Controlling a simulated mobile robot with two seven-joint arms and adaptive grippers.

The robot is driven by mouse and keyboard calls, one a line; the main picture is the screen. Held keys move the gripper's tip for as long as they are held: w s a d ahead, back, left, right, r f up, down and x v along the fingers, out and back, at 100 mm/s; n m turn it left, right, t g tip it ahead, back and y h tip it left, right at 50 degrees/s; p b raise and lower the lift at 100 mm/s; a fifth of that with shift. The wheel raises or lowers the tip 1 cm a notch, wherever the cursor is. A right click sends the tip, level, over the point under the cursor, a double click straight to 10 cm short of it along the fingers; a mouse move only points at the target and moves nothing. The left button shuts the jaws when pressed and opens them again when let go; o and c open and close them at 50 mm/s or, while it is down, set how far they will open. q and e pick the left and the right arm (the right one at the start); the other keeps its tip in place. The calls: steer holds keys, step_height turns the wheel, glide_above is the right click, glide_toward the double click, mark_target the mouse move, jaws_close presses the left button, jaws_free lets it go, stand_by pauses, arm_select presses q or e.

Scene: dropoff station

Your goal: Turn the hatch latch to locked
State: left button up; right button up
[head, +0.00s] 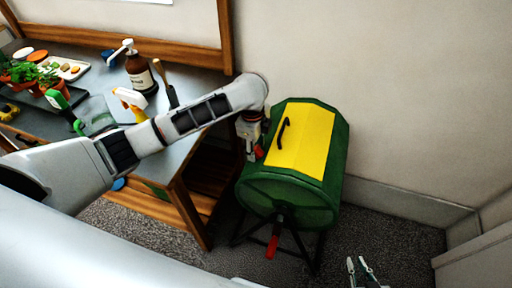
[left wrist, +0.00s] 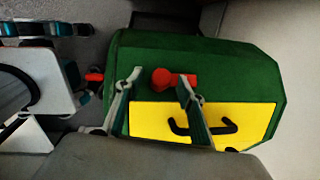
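A green drum (head: 290,200) on a dark stand has a yellow hatch (head: 303,140) with a black handle (head: 283,133). The hatch looks closed. The red latch (head: 259,152) sits on the drum by the hatch edge, partly hidden behind my left gripper (head: 253,145). In the left wrist view, the latch (left wrist: 162,78) has a round knob and a short bar pointing right, along the hatch edge. My left gripper (left wrist: 158,88) is open, its fingers on either side of the latch; contact cannot be told. My right gripper (head: 360,270) is open and empty at the bottom, away from the drum.
A red crank grip (head: 272,247) hangs at the drum's front. A wooden-framed table (head: 178,160) to the left holds a brown pump bottle (head: 139,72), spray bottles and potted plants. A wall stands close behind the drum. Carpet is clear to its right.

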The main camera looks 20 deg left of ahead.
arm_select(q)
steer(key=shift+f, duration=0.25)
arm_select(e)
steer(key=shift+w+d+r, duration=0.2)
steer(key=shift+w+d, duration=0.1)
steer(key=shift+w, duration=0.15)
arm_select(q)
jaws_close()
arm_select(e)
steer(key=shift+s+d+f, duration=0.1)
steer(key=shift+s, duration=0.1)
